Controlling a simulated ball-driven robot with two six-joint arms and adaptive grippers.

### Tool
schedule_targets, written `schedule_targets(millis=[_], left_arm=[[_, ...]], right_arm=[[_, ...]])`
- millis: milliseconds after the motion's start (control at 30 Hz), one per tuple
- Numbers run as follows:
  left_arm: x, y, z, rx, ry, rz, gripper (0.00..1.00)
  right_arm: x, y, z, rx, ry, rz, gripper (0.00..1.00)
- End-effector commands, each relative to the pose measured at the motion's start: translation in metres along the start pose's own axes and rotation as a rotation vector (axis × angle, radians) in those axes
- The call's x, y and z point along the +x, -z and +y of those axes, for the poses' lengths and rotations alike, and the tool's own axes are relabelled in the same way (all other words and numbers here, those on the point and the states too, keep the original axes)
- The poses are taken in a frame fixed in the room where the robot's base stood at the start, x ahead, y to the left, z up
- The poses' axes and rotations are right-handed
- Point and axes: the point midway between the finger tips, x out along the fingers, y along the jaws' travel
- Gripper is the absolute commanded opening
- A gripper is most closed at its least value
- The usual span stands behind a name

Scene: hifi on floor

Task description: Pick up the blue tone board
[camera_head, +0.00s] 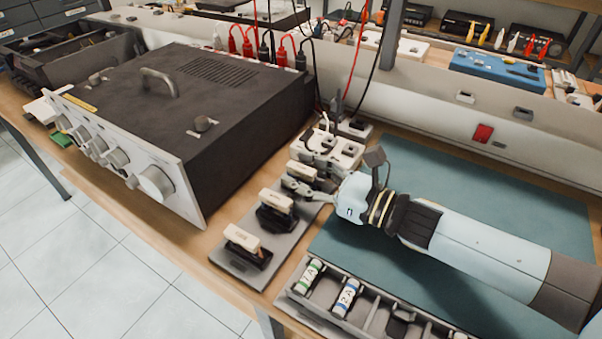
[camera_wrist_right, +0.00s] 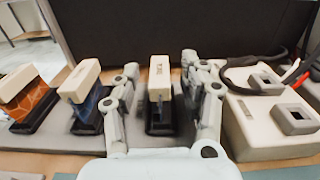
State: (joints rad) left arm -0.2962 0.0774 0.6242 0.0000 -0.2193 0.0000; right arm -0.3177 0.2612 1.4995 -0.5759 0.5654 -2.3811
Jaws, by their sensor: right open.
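Three tone boards with cream top grips stand upright in black sockets on a grey plate. The blue tone board (camera_wrist_right: 88,108) is the middle one in the wrist view, and its cream grip shows in the head view (camera_head: 276,200). The leftmost board in the wrist view is orange-brown (camera_wrist_right: 36,101). My right gripper (camera_wrist_right: 160,80) is open, with a finger on either side of the third board (camera_wrist_right: 159,96), whose colour I cannot tell clearly. Its left finger is between that board and the blue one. In the head view my right gripper (camera_head: 302,180) is at the far board.
A large dark amplifier (camera_head: 190,95) stands left of the boards. A white unit with square sockets (camera_wrist_right: 262,118) and cables is close to my right finger. A compartment tray (camera_head: 370,315) with labelled cylinders lies in front. A teal mat (camera_head: 520,200) is under my right arm.

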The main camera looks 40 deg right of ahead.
Motion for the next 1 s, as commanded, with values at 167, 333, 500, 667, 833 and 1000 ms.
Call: schedule_targets(millis=[167, 333, 500, 667, 833, 1000], left_arm=[[-0.0011, -0.0053, -0.0002, 0.000, 0.000, -0.008, 0.52], [-0.0009, -0.0062, -0.0004, 0.000, 0.000, -0.010, 0.52], [-0.0009, -0.0062, -0.0016, 0.001, 0.002, -0.010, 0.52], [-0.0009, -0.0063, -0.0025, 0.001, 0.003, -0.010, 0.52], [-0.0009, -0.0062, -0.0025, 0.001, 0.003, -0.010, 0.52], [-0.0013, -0.0060, -0.0025, 0.001, 0.003, -0.010, 0.52]], right_arm=[[0.0051, 0.0005, 0.0000, -0.001, -0.001, 0.001, 0.44], [0.0049, 0.0004, 0.0000, -0.001, -0.001, 0.001, 0.36], [0.0047, 0.0003, 0.0000, -0.001, -0.001, 0.001, 0.14], [0.0047, 0.0003, 0.0000, -0.001, -0.001, 0.001, 0.00], [0.0047, 0.0001, 0.0000, -0.001, -0.001, 0.000, 0.00], [0.0047, -0.0029, -0.0001, -0.002, -0.001, 0.000, 0.00]])
